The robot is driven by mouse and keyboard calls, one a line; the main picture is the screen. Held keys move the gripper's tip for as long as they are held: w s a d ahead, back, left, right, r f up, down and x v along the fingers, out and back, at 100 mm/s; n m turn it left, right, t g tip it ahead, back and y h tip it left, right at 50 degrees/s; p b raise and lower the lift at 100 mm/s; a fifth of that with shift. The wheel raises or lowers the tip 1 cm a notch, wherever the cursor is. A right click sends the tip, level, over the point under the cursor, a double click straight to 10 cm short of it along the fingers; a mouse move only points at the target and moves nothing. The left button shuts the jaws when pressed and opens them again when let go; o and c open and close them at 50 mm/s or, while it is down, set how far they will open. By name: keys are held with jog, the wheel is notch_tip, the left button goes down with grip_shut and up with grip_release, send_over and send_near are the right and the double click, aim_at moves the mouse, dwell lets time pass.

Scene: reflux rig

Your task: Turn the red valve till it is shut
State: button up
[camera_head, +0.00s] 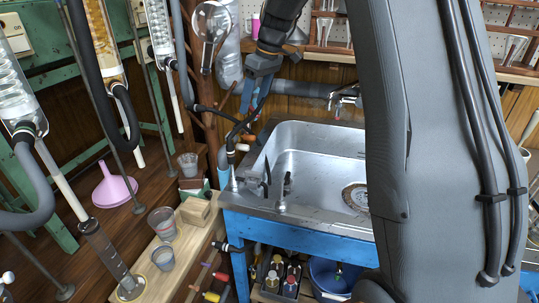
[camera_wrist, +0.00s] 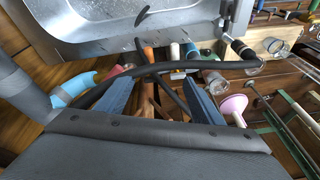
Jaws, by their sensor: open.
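My gripper (camera_head: 258,98) is above the left end of the sink, with its blue fingers pointing down. In the wrist view its two fingers (camera_wrist: 156,98) are spread apart, with nothing held between them. A small red valve handle (camera_head: 221,276) appears low beside the blue sink frame, among several coloured handles, well below my gripper. In the wrist view a reddish handle (camera_wrist: 114,70) shows past the left finger, partly hidden by a dark hose; I cannot tell if it is the same valve. How far the valve is turned cannot be made out.
An orange handle (camera_head: 243,147) and dark hoses are near the fingers. A metal sink (camera_head: 300,135) is at right. Glass columns (camera_head: 105,45) hang at left. A blue bucket (camera_head: 325,275) is under the sink.

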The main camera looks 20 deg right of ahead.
jog(key=s+a+f+m+h+b, duration=0.1)
jog(key=s+f+m, duration=0.1)
jog(key=s, duration=0.9)
jog(key=s+a+f+m+g+b, duration=0.1)
jog(key=s+f+m, duration=0.1)
jog(key=s, duration=0.9)
jog(key=shift+s+f+m+h, duration=0.2)
jog(key=shift+s+m+h, duration=0.2)
jog(key=shift+m, duration=0.2)
jog(key=shift+a, duration=0.1)
